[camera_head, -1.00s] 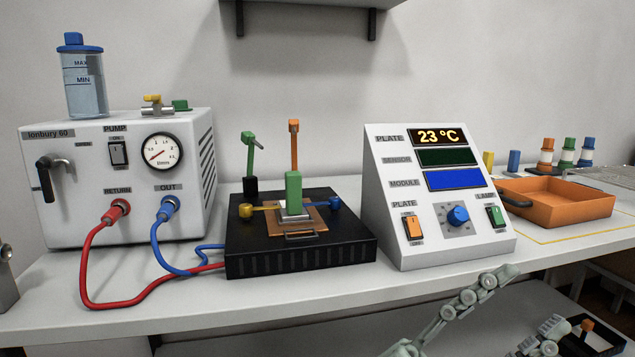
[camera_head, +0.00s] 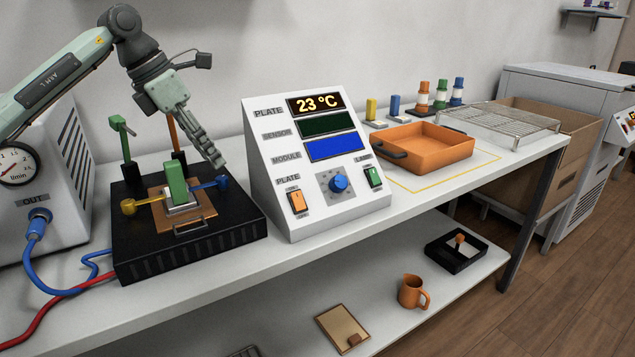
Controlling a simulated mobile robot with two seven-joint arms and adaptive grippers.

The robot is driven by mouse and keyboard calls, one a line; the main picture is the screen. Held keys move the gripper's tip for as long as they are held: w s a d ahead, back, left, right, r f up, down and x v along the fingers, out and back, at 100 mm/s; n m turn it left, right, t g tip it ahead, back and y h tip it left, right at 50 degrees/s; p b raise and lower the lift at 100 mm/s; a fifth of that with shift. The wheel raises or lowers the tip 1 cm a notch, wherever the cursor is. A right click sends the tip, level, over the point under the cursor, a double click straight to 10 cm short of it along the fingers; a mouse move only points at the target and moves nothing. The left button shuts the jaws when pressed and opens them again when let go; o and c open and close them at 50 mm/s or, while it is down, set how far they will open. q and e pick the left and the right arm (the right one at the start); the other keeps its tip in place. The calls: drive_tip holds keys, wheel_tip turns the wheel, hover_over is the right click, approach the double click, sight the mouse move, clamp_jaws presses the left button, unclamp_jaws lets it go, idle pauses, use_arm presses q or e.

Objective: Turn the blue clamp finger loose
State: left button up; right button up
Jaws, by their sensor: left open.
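The blue clamp finger (camera_head: 221,182) sits at the right side of the black plate base (camera_head: 232,233), its thin bar pointing left toward the module. A green block (camera_head: 176,180) stands on the silver module on the copper-coloured plate (camera_head: 157,218). A yellow clamp finger (camera_head: 129,206) is on the left side. My left gripper (camera_head: 217,160) comes down from the upper left, open, with its fingertips just above and behind the blue clamp finger. I cannot tell whether they touch it. My right gripper is out of view.
A green-handled post (camera_head: 122,125) and an orange-topped post (camera_head: 173,130) stand at the back of the base. The control box (camera_head: 300,210) is close on the right. An orange tray (camera_head: 430,150) and wire rack (camera_head: 500,122) lie further right. The pump unit (camera_head: 60,180) is left.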

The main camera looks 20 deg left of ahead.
sight(220, 178)
use_arm(q)
drive_tip(key=shift+y, duration=0.3)
drive_tip(key=shift+w+a+f, duration=0.15)
drive_tip(key=shift+w+f, duration=0.25)
drive_tip(key=shift+f, duration=0.6)
drive_tip(key=shift+w+a+f, duration=0.1)
drive_tip(key=shift+w+f, duration=0.35)
drive_tip(key=shift+f, duration=0.55)
drive_tip(key=shift+w+a+f, duration=0.15)
drive_tip(key=shift+w+f, duration=0.25)
drive_tip(key=shift+f, duration=0.6)
clamp_jaws()
